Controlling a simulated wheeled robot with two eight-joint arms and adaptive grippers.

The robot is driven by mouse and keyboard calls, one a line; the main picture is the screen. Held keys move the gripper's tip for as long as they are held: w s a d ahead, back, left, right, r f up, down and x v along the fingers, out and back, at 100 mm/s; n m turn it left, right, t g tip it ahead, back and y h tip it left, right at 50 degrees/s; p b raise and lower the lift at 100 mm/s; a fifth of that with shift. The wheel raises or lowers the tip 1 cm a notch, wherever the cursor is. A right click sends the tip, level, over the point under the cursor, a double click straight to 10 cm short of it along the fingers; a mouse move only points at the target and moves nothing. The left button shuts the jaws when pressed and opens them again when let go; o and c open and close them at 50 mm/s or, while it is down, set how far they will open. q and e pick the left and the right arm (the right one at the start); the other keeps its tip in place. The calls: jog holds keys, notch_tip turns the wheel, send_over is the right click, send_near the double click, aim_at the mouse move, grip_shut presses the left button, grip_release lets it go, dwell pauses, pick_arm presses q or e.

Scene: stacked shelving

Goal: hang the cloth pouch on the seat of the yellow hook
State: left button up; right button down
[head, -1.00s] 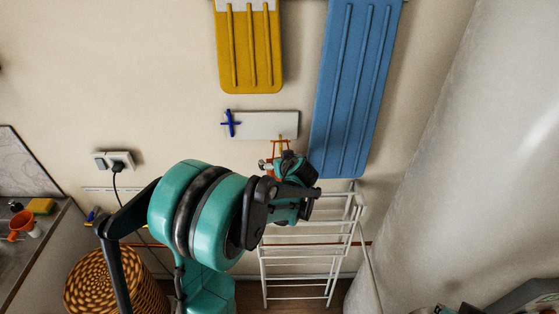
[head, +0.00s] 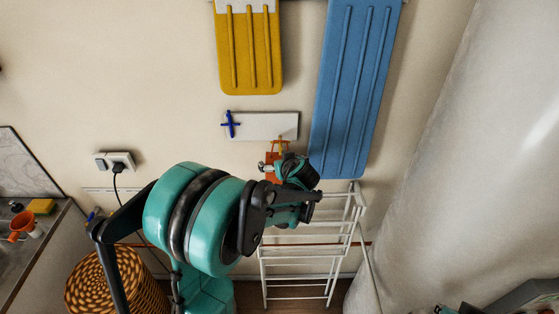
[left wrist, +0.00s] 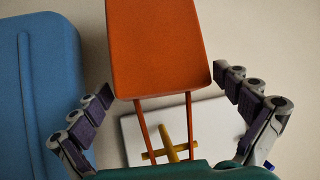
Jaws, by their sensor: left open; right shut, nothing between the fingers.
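The orange cloth pouch (head: 272,172) is beside the small white wall panel, partly hidden by my left wrist. In the left wrist view the pouch (left wrist: 160,45) shows large, its two thin straps running to the yellow hook (left wrist: 170,145). The straps reach the hook's crossbar; whether the loop rests in its seat I cannot tell. In the head view the yellow hook (head: 282,144) sits at the panel's lower right. My left gripper (left wrist: 164,82) is open, its fingers apart on either side of the pouch. What appears to be my right gripper (head: 456,309) barely shows at the bottom edge, shut and empty.
A blue hook (head: 230,124) is on the white panel (head: 268,125). A yellow board (head: 250,55) and a blue board (head: 355,90) hang nearby. A white rack (head: 300,275) stands below, a woven basket (head: 115,280) at lower left. A pale column (head: 470,170) fills the right.

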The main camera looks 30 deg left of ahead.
pick_arm(q)
jog(key=p+v, duration=0.2)
jog(key=v, duration=0.4)
dwell(0.6)
jog(key=shift+f, duration=0.1)
jog(key=v, duration=1.2)
